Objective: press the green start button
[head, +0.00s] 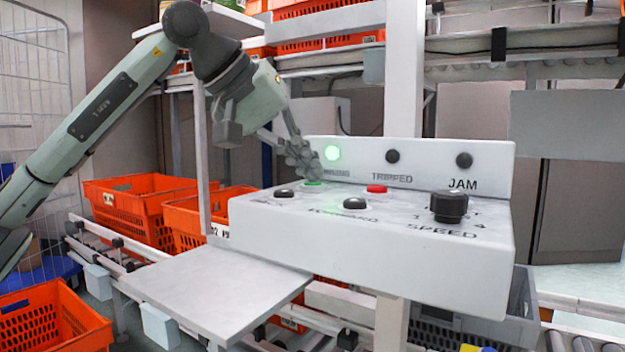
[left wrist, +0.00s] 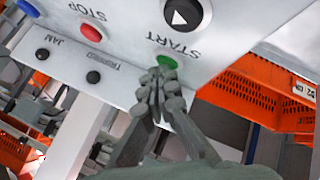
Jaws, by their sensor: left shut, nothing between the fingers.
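The green start button (head: 313,184) sits on the top face of a white control box (head: 400,255). In the head view only a green sliver of it shows under my left fingertips. My left gripper (head: 308,170) is shut and empty, pointing down at the button. In the left wrist view the green button (left wrist: 167,62), beside the word START, lies right at the tips of my shut fingers (left wrist: 159,88); I cannot tell whether they touch it. A green lamp (head: 332,153) on the box's upright panel is lit. My right gripper is not in view.
A red button (head: 376,188), black buttons (head: 355,203) and a black speed knob (head: 449,206) share the box's top. TRIPPED (head: 392,156) and JAM (head: 464,160) lamps are dark. A grey plate (head: 215,285) juts out at left. Orange totes (head: 140,205) stand behind.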

